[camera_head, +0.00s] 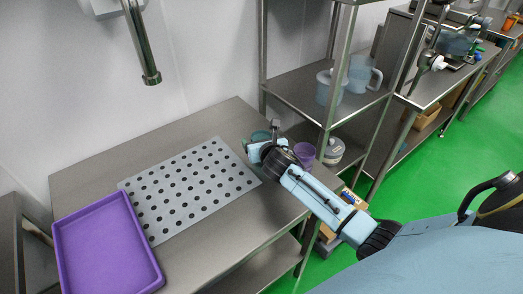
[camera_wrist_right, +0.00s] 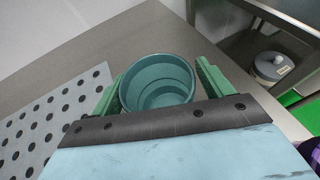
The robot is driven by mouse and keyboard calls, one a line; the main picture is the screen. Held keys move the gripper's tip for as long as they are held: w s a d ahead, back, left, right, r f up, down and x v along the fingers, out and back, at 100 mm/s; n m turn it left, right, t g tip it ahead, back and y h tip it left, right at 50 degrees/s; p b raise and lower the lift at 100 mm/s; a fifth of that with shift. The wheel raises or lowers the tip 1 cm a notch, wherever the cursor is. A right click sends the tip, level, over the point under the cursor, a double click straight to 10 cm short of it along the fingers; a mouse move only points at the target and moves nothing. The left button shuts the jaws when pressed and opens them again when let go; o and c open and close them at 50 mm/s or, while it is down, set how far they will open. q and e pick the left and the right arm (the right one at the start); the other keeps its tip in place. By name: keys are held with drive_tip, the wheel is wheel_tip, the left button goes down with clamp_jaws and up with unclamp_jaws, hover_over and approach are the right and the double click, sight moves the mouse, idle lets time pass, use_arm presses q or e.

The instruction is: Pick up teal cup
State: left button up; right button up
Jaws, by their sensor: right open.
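The teal cup (camera_wrist_right: 157,82) stands upright on the metal table, seen from above in the right wrist view. In the head view only a bit of the cup (camera_head: 260,135) shows behind my right gripper. My right gripper (camera_head: 256,146) is open at the right part of the table. In the wrist view its green fingers (camera_wrist_right: 155,88) lie on either side of the cup, with a small gap visible on the right side; contact on the left I cannot tell. My left gripper is not in view.
A perforated mat (camera_head: 190,187) and a purple tray (camera_head: 105,245) lie left of the cup. A purple cup (camera_head: 304,153) is close to my right gripper. A metal shelf (camera_head: 300,92) with clear jugs (camera_head: 361,74) stands at the right. A faucet (camera_head: 140,40) hangs above.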

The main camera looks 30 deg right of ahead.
drive_tip(key=shift+w, duration=0.15)
drive_tip(key=c, duration=1.1)
